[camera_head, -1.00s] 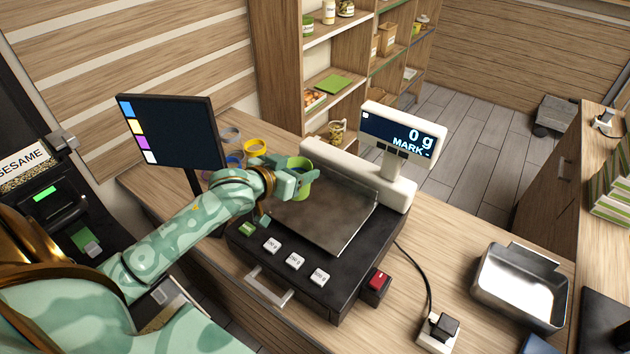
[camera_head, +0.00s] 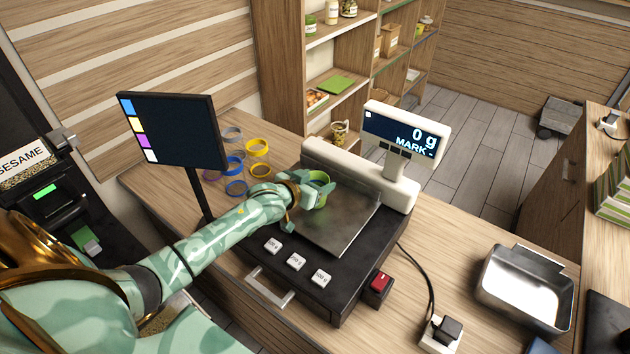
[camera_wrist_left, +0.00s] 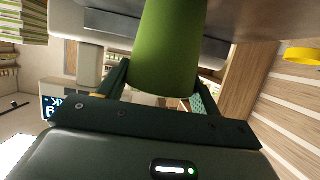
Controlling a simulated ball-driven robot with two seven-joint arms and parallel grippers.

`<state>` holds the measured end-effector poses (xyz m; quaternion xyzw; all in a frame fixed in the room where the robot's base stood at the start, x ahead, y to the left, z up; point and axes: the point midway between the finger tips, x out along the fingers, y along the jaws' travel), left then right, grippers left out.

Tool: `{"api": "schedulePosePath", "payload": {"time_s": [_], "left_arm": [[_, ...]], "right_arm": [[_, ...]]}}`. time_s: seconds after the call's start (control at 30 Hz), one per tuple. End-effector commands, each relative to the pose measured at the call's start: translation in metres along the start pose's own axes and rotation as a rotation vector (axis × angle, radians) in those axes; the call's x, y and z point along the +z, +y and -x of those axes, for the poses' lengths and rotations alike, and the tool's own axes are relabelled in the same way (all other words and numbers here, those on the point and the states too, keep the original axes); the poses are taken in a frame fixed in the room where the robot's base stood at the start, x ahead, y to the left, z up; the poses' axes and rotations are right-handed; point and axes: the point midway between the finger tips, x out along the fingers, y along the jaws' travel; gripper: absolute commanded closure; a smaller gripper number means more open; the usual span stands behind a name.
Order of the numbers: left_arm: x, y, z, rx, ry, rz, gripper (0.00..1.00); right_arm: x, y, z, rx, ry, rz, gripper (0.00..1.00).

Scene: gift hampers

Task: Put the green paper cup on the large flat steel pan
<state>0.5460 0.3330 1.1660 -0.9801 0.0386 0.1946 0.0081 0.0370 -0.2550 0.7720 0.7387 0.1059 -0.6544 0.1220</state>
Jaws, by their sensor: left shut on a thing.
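The green paper cup (camera_head: 319,178) is held in my left gripper (camera_head: 316,191), over the far left part of the large flat steel pan (camera_head: 338,226). The pan lies on top of the black scale. In the left wrist view the cup (camera_wrist_left: 167,45) sits between the two fingers of the gripper (camera_wrist_left: 160,85), which close on its sides. The gripper hides part of the cup in the head view, and I cannot tell whether its base touches the pan. The scale's display (camera_head: 403,134) reads 0 g. My right gripper is not in view.
A dark monitor (camera_head: 175,130) stands left of the scale. Several coloured rings, one of them yellow (camera_head: 257,147), lie behind my left arm. A deep steel tray (camera_head: 525,290) and a power socket (camera_head: 441,334) are at the right. The pan's near right part is clear.

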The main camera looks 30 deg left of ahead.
Motion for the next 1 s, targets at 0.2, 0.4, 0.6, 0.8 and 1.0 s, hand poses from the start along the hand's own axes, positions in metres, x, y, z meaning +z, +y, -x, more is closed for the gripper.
{"api": "schedulePosePath", "payload": {"time_s": [0.2,0.4,0.6,0.8,1.0], "left_arm": [[0.002,0.000,-0.001,0.000,-0.001,0.000,0.14],[0.002,0.000,-0.001,0.000,0.000,0.000,0.14],[0.000,0.000,0.018,0.000,-0.002,0.000,0.14],[0.000,0.000,0.066,0.001,-0.002,-0.002,0.14],[0.000,0.000,0.105,0.000,-0.002,0.000,0.14]], "right_arm": [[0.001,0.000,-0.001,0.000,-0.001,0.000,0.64],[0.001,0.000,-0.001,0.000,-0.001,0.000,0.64],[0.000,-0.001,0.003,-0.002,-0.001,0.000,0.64],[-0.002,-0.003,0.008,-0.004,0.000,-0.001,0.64],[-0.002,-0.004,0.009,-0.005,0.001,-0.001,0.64]]}}
